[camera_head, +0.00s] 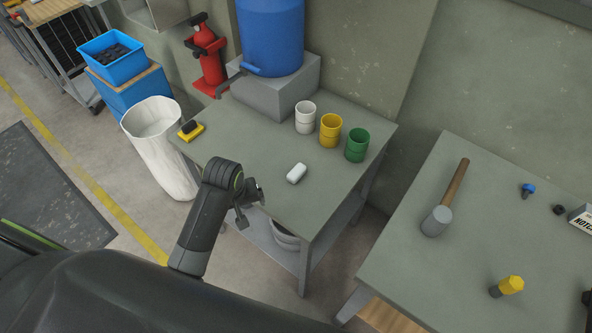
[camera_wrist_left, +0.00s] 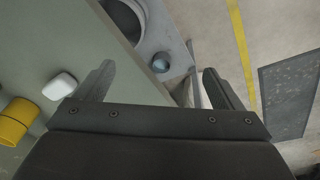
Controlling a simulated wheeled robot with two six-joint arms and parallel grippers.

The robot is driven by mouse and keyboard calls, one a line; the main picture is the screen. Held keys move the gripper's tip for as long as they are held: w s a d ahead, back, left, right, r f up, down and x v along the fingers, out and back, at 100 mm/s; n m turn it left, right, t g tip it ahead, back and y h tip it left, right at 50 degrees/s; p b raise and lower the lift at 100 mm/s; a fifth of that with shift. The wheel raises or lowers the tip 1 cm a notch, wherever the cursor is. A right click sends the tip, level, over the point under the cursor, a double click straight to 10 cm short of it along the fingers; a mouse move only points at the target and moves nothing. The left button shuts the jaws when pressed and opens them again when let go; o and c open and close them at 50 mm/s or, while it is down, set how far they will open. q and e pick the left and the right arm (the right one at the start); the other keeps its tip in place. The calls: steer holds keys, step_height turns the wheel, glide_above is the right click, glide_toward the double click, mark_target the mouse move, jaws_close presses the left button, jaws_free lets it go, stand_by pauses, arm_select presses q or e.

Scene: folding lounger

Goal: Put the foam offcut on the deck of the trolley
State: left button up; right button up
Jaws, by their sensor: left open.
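No thing in view is clearly the foam offcut. A small white rounded block (camera_head: 296,173) lies on the grey-green table near its front edge; I cannot tell if it is foam. It also shows in the left wrist view (camera_wrist_left: 62,86), left of the fingers. My left gripper (camera_head: 250,200) is open and empty by the table's front-left edge, to the left of the block. Its fingers show apart in the left wrist view (camera_wrist_left: 160,88). A metal-framed rack with a wooden top (camera_head: 47,22), perhaps the trolley, stands at the top left, partly cut off. My right gripper is out of view.
White, yellow and green cups (camera_head: 331,130) and a blue barrel (camera_head: 270,38) stand at the table's back. A yellow-and-black item (camera_head: 191,130) lies at its left corner. A white bin (camera_head: 158,145) stands left. A second table (camera_head: 420,275) holds a mallet (camera_head: 447,198).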

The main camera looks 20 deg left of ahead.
arm_select(q)
steer(key=w+d+r+n+g, duration=0.1)
steer(key=w+d+r+n, duration=0.25)
steer(key=w+r, duration=0.45)
steer(key=w+d+r+n+g, duration=0.1)
steer(key=w+d+r+n, duration=0.2)
steer(key=w+d+r, duration=0.5)
steer(key=b, duration=0.5)
glide_above(295, 169)
step_height(295, 169, down, 7)
steer(key=shift+n, duration=0.25)
steer(key=f, duration=0.4)
steer(key=f+p, duration=0.1)
steer(key=f, duration=0.1)
steer(key=shift+s+a+f, duration=0.15)
steer(key=shift+s+f, duration=0.1)
steer(key=shift+f, duration=0.8)
steer(key=shift+w+f+p, duration=0.2)
steer(key=shift+f+p, duration=0.1)
steer(key=shift+f, duration=1.9)
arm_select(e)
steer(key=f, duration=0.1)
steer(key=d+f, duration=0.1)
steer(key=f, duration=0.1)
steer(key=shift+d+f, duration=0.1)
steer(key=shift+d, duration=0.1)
